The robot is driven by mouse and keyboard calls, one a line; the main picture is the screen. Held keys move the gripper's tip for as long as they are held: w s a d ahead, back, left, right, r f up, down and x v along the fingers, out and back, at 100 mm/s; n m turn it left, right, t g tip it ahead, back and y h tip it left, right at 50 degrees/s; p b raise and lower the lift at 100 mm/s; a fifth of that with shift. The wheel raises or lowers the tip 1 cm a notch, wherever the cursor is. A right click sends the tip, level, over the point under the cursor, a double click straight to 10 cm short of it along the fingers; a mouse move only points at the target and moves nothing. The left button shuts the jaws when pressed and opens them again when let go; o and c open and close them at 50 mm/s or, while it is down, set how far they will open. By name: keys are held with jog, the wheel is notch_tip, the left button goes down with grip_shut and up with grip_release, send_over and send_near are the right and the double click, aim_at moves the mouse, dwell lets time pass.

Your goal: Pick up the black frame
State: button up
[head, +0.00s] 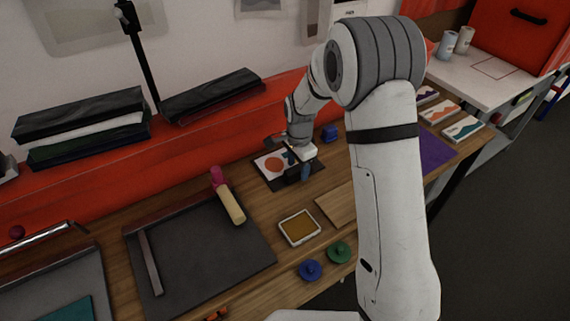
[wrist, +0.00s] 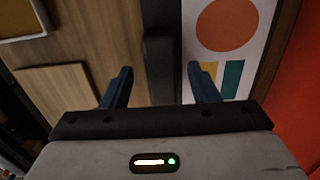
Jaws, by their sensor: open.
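The black frame (wrist: 160,50) lies flat on the wooden table, around a white print (wrist: 225,55) with an orange circle and yellow and teal bars. In the head view the frame (head: 279,184) is partly covered by my gripper (head: 298,170). My gripper (wrist: 160,75) is open, with one blue finger on each side of the frame's near bar in the wrist view. The right finger is over the print and the left one over bare wood. I cannot tell how far the fingertips are above the table.
An ink pad (head: 299,228) and a wooden board (head: 336,204) are in front. A red ledge (head: 180,147) runs behind.

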jog(key=shift+f, duration=0.85)
jog(key=shift+c, duration=0.4)
jog(key=c, duration=1)
